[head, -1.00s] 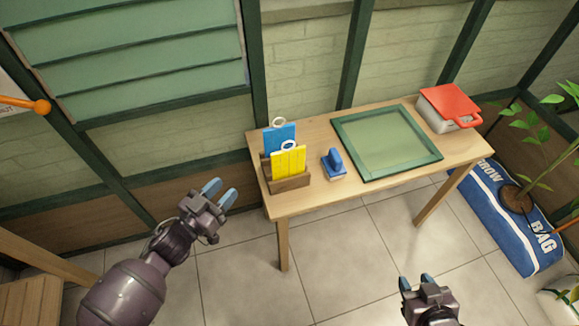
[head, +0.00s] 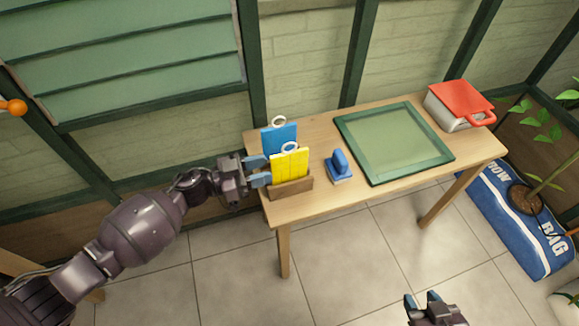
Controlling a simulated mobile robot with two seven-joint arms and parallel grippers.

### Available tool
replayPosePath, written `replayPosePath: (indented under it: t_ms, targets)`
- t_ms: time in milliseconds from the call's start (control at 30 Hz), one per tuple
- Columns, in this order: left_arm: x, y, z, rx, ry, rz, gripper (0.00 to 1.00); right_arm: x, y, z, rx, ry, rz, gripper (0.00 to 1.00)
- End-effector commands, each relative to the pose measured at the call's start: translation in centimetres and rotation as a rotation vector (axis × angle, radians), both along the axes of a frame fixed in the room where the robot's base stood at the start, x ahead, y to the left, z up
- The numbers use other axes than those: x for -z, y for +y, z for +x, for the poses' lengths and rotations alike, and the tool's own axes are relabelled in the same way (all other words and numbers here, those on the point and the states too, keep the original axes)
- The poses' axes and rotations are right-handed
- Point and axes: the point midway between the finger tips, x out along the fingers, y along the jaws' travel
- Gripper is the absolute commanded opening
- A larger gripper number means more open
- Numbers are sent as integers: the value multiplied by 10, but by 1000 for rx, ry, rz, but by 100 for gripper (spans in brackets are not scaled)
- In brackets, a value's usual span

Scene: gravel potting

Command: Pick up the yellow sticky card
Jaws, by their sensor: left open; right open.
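The yellow sticky card (head: 290,163) stands upright in a small wooden holder (head: 291,189) at the left end of the table. A white ring shows at its top edge. A blue card (head: 279,138) with its own ring stands behind it in the holder. My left gripper (head: 262,171) is open at the left side of the holder, its fingertips pointing right, close to the yellow card's left edge. I cannot tell whether it touches the card. My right gripper (head: 423,300) is open and empty, low over the floor in front of the table.
On the wooden table (head: 325,205) are a blue block-shaped tool (head: 340,166), a green-framed panel (head: 444,158) and a white container with a red lid (head: 460,98). A blue grow bag (head: 520,222) lies on the floor at right. The tiled floor in front is clear.

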Motion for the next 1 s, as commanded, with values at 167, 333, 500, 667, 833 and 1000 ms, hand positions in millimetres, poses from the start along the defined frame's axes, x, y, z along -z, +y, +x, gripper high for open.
replayPosePath:
  t_ms: [167,333,500,667,833,1000]
  targets:
    - [0,-14,3,1,0,-1,40,3,1,0,-1,4,2,43]
    - [-2,-36,4,1,0,-2,40,7,1,-2,0,12,2,43]
    - [-3,-55,9,0,2,-2,40,12,1,-3,1,20,2,43]
    - [-4,-61,11,-1,1,0,40,10,0,-1,0,16,1,43]
    - [-4,-61,11,-1,0,0,40,9,0,1,0,10,0,43]
    - [-4,-61,11,-1,0,0,17,9,0,1,0,10,0,43]
